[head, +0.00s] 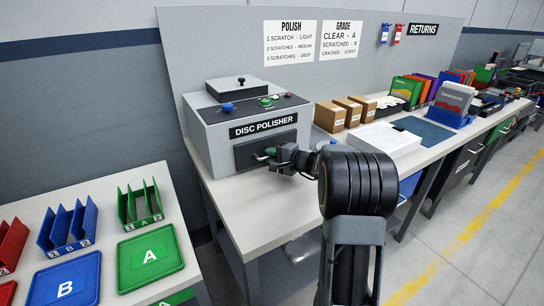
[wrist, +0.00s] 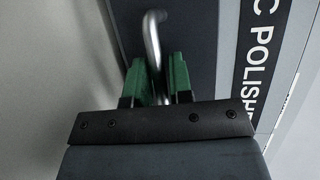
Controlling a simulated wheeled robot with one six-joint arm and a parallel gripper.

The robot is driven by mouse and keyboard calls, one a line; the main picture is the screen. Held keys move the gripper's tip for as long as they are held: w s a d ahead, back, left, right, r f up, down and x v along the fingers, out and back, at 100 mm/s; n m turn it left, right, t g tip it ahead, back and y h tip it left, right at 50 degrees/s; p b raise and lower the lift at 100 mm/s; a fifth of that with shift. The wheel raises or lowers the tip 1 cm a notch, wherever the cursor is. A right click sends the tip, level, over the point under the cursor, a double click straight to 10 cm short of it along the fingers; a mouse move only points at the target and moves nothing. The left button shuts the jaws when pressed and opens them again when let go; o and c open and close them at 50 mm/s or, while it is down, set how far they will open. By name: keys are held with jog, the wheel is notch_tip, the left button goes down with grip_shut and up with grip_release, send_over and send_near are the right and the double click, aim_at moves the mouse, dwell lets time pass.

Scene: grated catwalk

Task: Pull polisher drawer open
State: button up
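The grey disc polisher (head: 210,135) stands on the bench. Its dark drawer front (head: 243,154) lies below the "DISC POLISHER" label (head: 263,125) and looks flush with the body. My gripper (head: 266,155) is at the drawer front, reaching in from the right. In the wrist view my gripper's green fingers (wrist: 157,75) stand on either side of the curved metal drawer handle (wrist: 153,32), with no clear gap between them and the bar. The gripper looks shut on the handle. The lower part of the handle is hidden behind the gripper body.
A white box (head: 385,139) and several brown cartons (head: 347,110) stand on the bench right of the polisher. A side table at left holds a green A tray (head: 150,280), a blue B tray (head: 68,275) and disc racks. Bare bench top (head: 250,205) lies before the polisher.

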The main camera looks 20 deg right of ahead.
grip_shut()
jog(key=s+b, duration=0.2)
jog(key=s, duration=0.3)
jog(key=s+d+b, duration=0.1)
jog(key=s+b, duration=0.2)
jog(key=s, duration=0.3)
jog(key=s+d+b, duration=0.1)
jog(key=s+b, duration=0.1)
jog(key=s, duration=0.3)
jog(key=shift+s, duration=0.35)
jog(key=shift+o, duration=0.4)
grip_release()
jog(key=v, duration=1.3)
jog(key=shift+s+d+p, duration=0.2)
jog(key=shift+s+p, duration=0.1)
jog(key=shift+p, duration=0.1)
